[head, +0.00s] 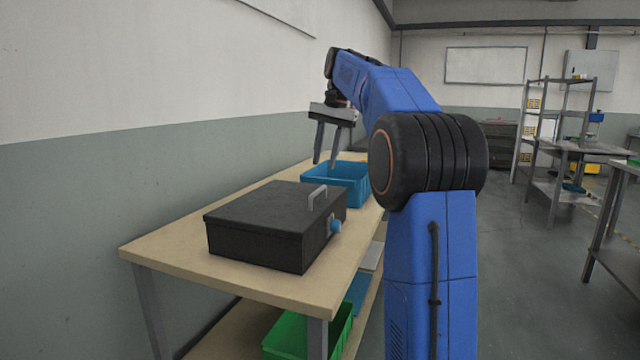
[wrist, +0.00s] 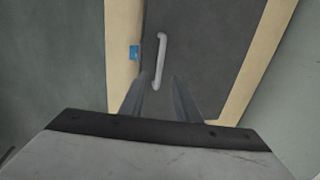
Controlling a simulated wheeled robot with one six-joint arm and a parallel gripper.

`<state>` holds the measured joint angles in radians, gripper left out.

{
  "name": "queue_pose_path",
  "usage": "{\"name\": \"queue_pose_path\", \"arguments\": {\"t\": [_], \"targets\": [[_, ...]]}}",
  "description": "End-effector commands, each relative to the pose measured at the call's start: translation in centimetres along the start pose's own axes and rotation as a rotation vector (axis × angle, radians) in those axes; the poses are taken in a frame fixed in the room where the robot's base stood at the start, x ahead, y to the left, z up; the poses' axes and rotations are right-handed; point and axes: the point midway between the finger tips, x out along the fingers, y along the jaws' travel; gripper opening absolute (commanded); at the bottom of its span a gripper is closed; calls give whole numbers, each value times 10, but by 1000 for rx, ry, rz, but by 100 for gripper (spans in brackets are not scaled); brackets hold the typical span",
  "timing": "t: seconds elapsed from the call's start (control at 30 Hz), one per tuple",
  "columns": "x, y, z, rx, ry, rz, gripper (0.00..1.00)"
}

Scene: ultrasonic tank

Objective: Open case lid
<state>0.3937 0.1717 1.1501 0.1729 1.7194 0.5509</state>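A dark grey case (head: 253,244) stands on the table with its lid (head: 262,202) shut. A light grey bar handle (head: 317,196) is on top of the lid near the right side. A blue knob-like part (head: 335,226) is on the right side wall. My gripper (head: 325,165) is open and empty, above and behind the case, fingers pointing down. In the wrist view the handle (wrist: 162,52) shows on the dark lid (wrist: 212,40), just beyond and between my spread fingertips (wrist: 161,76), not touched. The blue part (wrist: 133,52) is at the left edge there.
The wooden table (head: 160,250) stands along the left wall. A blue bin (head: 352,192) sits behind the case, close to my gripper. A green bin (head: 290,335) is on the lower shelf. Racks and benches (head: 575,147) are far right, and the floor between is clear.

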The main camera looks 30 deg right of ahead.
Motion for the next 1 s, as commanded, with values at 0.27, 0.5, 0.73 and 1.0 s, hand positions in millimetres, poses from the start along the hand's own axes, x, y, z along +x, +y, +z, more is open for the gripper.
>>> {"name": "queue_pose_path", "arguments": {"t": [0.27, 0.5, 0.73, 1.0], "targets": [[49, 0, 0, 1, -2, 2, 29], [75, 0, 0, 0, -1, 1, 29], [82, 0, 0, 0, 1, 0, 29], [82, 0, 0, 0, 0, 0, 10]]}}
